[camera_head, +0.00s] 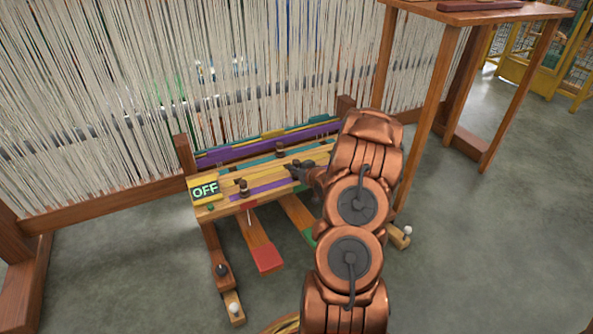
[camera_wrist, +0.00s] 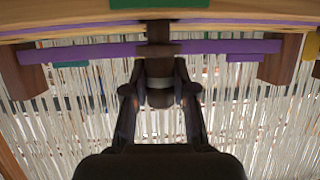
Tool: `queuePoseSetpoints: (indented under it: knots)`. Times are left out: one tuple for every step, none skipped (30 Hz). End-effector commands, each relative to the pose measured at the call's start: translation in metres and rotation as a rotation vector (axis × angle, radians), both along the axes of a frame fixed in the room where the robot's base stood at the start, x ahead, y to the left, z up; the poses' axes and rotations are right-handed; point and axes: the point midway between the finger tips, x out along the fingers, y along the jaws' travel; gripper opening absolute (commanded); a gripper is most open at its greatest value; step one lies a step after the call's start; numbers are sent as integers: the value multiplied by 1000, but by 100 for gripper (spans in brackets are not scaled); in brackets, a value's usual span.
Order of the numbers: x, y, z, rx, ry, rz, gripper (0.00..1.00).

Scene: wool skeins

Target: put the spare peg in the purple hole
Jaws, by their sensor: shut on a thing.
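My gripper (camera_head: 303,172) is over the striped bench top, toward its right side. In the wrist view my gripper (camera_wrist: 160,88) is shut on a dark brown peg (camera_wrist: 159,62) with a pale band, held between the two fingers. The peg's far end overlaps the edge of the wooden plank; I cannot tell whether it touches. In the head view a purple stripe (camera_head: 258,187) runs along the near part of the bench top. I cannot make out a purple hole; the arm covers the right part of the bench.
A dark peg (camera_head: 243,187) stands near the bench's left end, and another dark knob (camera_head: 279,148) toward the back. A sign reading OFF (camera_head: 205,189) is at the left end. Hanging warp threads (camera_head: 120,90) fill the space behind. A wooden stand (camera_head: 475,14) rises at right.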

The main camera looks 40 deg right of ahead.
Motion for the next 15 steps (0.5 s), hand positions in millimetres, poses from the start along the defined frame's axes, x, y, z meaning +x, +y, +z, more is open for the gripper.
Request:
queuePoseSetpoints:
  knots:
    - [0, 0, 0, 0, 0, 0, 7]
    - [0, 0, 0, 0, 0, 0, 7]
    - [0, 0, 0, 0, 1, 0, 7]
    - [0, 0, 0, 1, 1, 0, 7]
    - [0, 0, -1, 1, 1, 0, 7]
    - [0, 0, -2, 1, 1, 0, 7]
    - [0, 0, -3, 1, 1, 0, 7]
    - [0, 0, -4, 1, 1, 0, 7]
    - [0, 0, -5, 1, 1, 0, 7]
    - [0, 0, -6, 1, 1, 0, 7]
    - [0, 0, -7, 1, 2, 0, 7]
    - [0, 0, -8, 1, 2, 0, 7]
    - [0, 0, -8, 1, 2, 0, 7]
    - [0, 0, -9, 1, 2, 0, 7]
    - [0, 0, -10, 2, 2, 1, 7]
